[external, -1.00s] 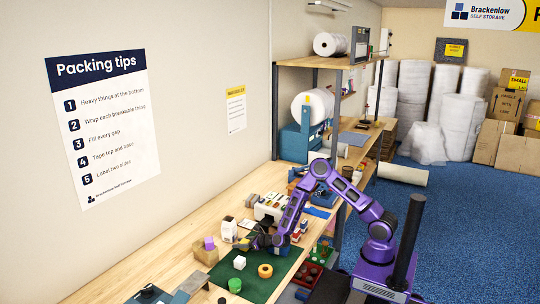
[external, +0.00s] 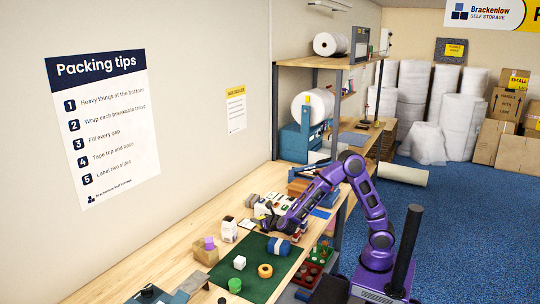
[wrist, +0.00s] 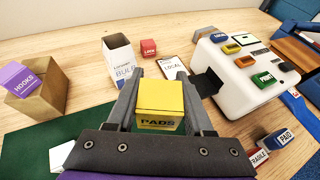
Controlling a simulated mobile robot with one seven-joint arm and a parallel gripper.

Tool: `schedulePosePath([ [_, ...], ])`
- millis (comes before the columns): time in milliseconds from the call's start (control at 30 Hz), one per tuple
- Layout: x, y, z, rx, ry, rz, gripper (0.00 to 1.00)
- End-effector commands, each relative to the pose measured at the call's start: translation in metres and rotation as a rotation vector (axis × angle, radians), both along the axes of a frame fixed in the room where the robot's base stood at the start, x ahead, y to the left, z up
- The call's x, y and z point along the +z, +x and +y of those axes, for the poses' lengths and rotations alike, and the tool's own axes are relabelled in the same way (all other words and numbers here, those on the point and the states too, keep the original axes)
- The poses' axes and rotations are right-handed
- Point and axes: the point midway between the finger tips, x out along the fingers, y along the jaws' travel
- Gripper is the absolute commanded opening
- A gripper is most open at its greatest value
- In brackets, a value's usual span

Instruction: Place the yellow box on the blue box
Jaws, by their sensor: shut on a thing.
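The yellow box (wrist: 160,105), labelled PADS, is between the two fingers of my gripper (wrist: 162,98) in the wrist view, and the gripper is shut on it. In the external view my gripper (external: 268,225) is just beyond the far edge of the green mat, and I cannot make out the yellow box there. A blue object (external: 279,246), likely the blue box, lies on the mat's far right part, nearer the camera than my gripper and apart from it. It does not show clearly in the wrist view.
An open carton (wrist: 40,95) holds a purple HOOKS box. A white BULB box (wrist: 118,55), a label printer (wrist: 240,70) and PAID and FRAGILE pieces (wrist: 272,145) stand around my gripper.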

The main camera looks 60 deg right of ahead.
Motion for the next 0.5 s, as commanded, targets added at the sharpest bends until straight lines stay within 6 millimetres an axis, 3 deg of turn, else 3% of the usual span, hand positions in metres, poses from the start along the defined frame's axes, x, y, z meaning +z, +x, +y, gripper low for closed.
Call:
schedulePosePath([
  [233, 0.014, -0.057, -0.024, -0.242, 0.001, -0.001, 0.0],
  [400, 0.016, -0.077, -0.033, -0.321, -0.002, 0.002, 0.0],
  [500, 0.006, -0.081, -0.035, -0.338, -0.003, 0.005, 0.0],
])
